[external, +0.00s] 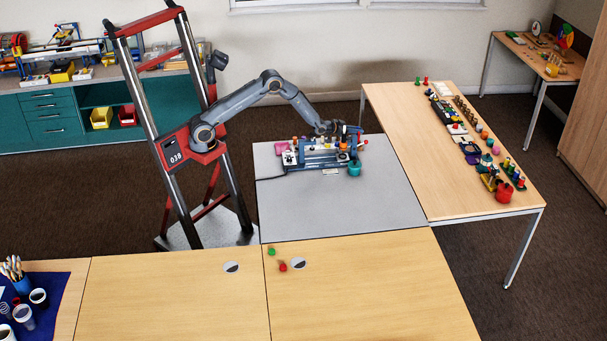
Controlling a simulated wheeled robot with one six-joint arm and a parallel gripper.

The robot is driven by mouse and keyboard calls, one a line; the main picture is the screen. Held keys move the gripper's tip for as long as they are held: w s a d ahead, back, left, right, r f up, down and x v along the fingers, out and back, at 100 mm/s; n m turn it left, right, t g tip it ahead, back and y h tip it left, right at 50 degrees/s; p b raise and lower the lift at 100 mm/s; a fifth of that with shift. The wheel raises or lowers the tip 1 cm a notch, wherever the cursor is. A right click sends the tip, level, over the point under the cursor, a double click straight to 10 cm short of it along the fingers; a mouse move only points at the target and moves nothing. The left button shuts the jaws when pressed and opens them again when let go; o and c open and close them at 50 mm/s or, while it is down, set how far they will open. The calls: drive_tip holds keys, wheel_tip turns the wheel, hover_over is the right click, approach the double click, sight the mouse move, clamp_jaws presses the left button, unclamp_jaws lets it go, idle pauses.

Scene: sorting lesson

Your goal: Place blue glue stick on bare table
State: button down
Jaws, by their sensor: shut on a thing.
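My gripper (352,130) is at the end of my arm, over the right side of the grey table (345,205). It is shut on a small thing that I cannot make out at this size. I cannot pick out the blue glue stick with certainty; the gripper and the crowded objects below may hide it. A blue and white apparatus (318,160) stands on the grey table under my arm. A teal cup (354,169) stands at its right end. The front part of the grey table is bare.
A wooden table (400,110) at the right carries rows of small coloured objects and a red pot (504,193). The front wooden tables (170,300) are mostly clear, with a green piece (271,251) and a red piece (282,266).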

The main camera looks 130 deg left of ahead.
wheel_tip(320, 180, up, 10)
drive_tip(key=shift+f+b, duration=0.15)
drive_tip(key=shift+b, duration=0.35)
wheel_tip(320, 180, up, 5)
drive_tip(key=w+d+m+t+h, duration=0.4)
drive_tip(key=w+d, duration=1.4)
drive_tip(key=w, duration=0.1)
drive_tip(key=w+d+m+t+h+p, duration=0.15)
drive_tip(key=w+d, duration=0.25)
drive_tip(key=d, duration=0.4)
drive_tip(key=w+d+m+h, duration=0.2)
drive_tip(key=w+d, duration=0.3)
drive_tip(key=d, duration=0.3)
drive_tip(key=w+d+m+t+h, duration=0.15)
drive_tip(key=w+d, duration=0.25)
drive_tip(key=d, duration=0.4)
drive_tip(key=d+m+g+h+p, duration=0.25)
drive_tip(key=d+m+h, duration=0.8)
drive_tip(key=d, duration=3.75)
drive_tip(key=shift+n+g+h, duration=0.25)
drive_tip(key=shift+n+h, duration=0.3)
drive_tip(key=shift+n, duration=0.1)
drive_tip(key=shift+w+a+f, duration=0.1)
drive_tip(key=shift+f, duration=3.75)
drive_tip(key=shift+a+f, duration=0.1)
drive_tip(key=shift+f, duration=3.7)
drive_tip(key=shift+f, duration=0.1)
